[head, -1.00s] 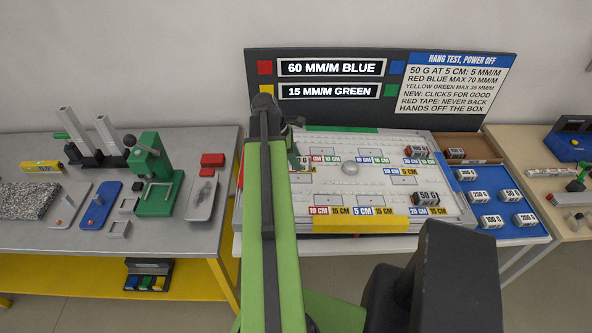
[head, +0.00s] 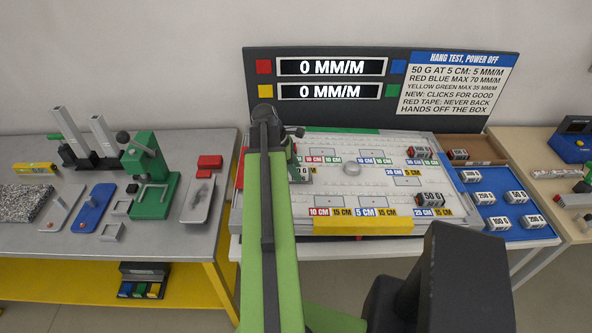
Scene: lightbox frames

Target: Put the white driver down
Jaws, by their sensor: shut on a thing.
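I cannot make out a white driver in the head view. My arm reaches forward over the white board (head: 330,190). My gripper (head: 297,160) is at the board's left part, mostly hidden behind my arm. It is shut on what looks like a small weight block (head: 303,171), whose partly hidden white label shows just right of the arm. The block is at or just above the board; I cannot tell which. A round pale disc (head: 351,168) is at the board's middle. Dark weight blocks stand at the board's upper right (head: 417,153) and lower right (head: 430,200).
A blue tray (head: 507,209) with several weights lies right of the board, below a brown tray (head: 483,149). A dark display panel (head: 400,68) stands behind, both readouts showing 0 MM/M. The grey left bench (head: 60,234) holds a green press (head: 150,165) and small trays.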

